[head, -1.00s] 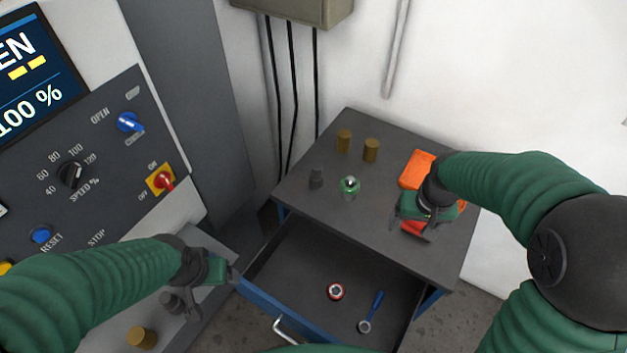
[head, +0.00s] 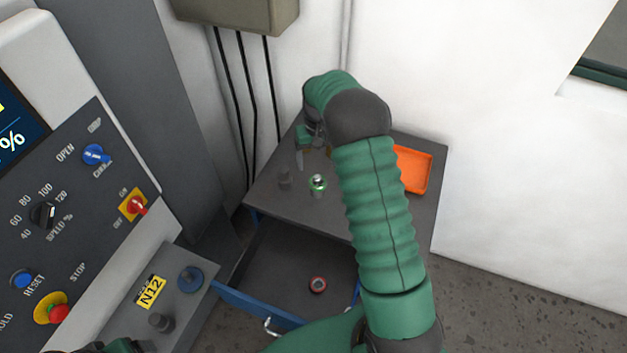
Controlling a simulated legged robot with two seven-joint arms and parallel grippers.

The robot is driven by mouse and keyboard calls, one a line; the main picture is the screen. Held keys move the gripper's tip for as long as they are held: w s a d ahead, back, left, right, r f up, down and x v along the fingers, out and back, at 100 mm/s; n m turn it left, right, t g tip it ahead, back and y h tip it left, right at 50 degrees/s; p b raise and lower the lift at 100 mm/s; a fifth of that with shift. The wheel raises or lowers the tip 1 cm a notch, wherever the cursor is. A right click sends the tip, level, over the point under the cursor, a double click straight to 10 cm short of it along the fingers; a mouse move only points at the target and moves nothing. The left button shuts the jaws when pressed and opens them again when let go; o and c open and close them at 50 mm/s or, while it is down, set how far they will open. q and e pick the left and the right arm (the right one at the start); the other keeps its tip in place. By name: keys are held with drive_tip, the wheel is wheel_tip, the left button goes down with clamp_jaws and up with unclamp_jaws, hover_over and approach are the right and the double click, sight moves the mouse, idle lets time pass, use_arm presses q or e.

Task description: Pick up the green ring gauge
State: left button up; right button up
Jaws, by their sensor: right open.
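The green ring gauge (head: 318,184), with a silvery centre, stands on the dark top of the drawer cabinet. My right gripper (head: 305,156) is above the back left of that top, up and slightly left of the gauge in the picture. Its fingers point down, open, and it appears empty and apart from the gauge. My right forearm passes just right of the gauge. Part of my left gripper (head: 118,346) shows at the bottom left edge; its fingers are cut off or too unclear to read.
An orange tray (head: 413,170) lies at the right of the top. A control panel (head: 75,215) stands left. My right arm hides much of the cabinet.

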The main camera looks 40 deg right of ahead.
sight(318, 176)
wheel_tip(318, 176, down, 3)
drive_tip(key=shift+d+f, duration=0.1)
drive_tip(key=shift+f, duration=0.1)
wheel_tip(318, 176, down, 5)
drive_tip(key=p, duration=0.3)
drive_tip(key=shift+d+r, duration=0.1)
drive_tip(key=shift+r, duration=0.1)
drive_tip(key=shift+f, duration=0.4)
drive_tip(key=shift+w+f, duration=0.1)
drive_tip(key=shift+f, duration=0.05)
drive_tip(key=shift+d, duration=0.1)
clamp_jaws()
